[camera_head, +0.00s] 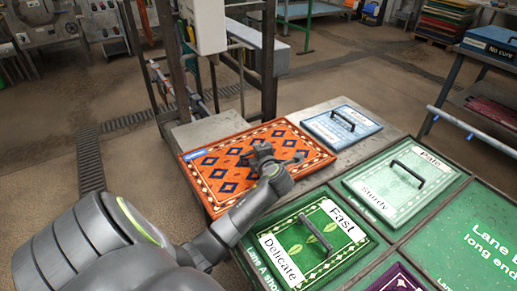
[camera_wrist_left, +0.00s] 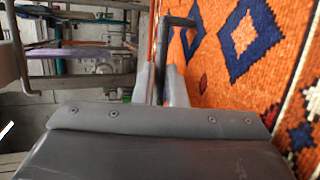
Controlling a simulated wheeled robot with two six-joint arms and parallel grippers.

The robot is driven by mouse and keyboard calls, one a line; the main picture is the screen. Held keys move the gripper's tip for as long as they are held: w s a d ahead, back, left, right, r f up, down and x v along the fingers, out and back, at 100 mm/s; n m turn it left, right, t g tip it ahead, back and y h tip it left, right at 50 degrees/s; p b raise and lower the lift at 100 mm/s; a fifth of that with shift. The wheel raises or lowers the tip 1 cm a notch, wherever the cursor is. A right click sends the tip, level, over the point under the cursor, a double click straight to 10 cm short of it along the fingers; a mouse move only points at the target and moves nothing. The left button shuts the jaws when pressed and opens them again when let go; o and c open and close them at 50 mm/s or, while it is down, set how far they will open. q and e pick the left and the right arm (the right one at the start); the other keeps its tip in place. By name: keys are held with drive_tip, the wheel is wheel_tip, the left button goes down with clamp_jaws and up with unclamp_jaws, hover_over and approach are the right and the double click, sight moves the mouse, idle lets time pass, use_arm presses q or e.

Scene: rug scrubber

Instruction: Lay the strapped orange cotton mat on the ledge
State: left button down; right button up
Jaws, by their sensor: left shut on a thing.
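The orange mat (camera_head: 225,180) has dark blue diamonds, a cream patterned border and a small blue label. It is flat over the grey ledge (camera_head: 207,128), left of the light blue mat; I cannot tell whether it touches the ledge. My left gripper (camera_head: 264,150) is over the mat's middle, shut on its black strap. In the left wrist view the gripper (camera_wrist_left: 160,82) has the dark strap (camera_wrist_left: 181,21) between its fingertips, with the orange mat (camera_wrist_left: 225,70) beside it. My forearm hides part of the mat's near edge. My right gripper is not in view.
A light blue mat (camera_head: 342,124) with a black strap lies on the ledge at the right. Green mats labelled Fast, Delicate (camera_head: 290,262) and Sturdy (camera_head: 380,205) lie in front. A metal post frame (camera_head: 176,60) stands behind the ledge.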

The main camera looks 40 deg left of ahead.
use_arm(q)
drive_tip(key=shift+f+b, duration=0.35)
drive_tip(key=shift+b, duration=0.05)
idle(0.4)
drive_tip(key=c, duration=1.5)
unclamp_jaws()
drive_tip(key=shift+r, duration=0.1)
drive_tip(key=shift+o, duration=0.6)
drive_tip(key=shift+s+d+b, duration=0.15)
drive_tip(key=shift+s+d, duration=0.5)
drive_tip(key=shift+d, duration=0.35)
drive_tip(key=shift+s+d+b, duration=0.2)
drive_tip(key=shift+s+d, duration=0.45)
drive_tip(key=shift+d, duration=0.3)
drive_tip(key=shift+s+d+b, duration=0.15)
drive_tip(key=shift+s+d, duration=0.5)
drive_tip(key=shift+d, duration=0.35)
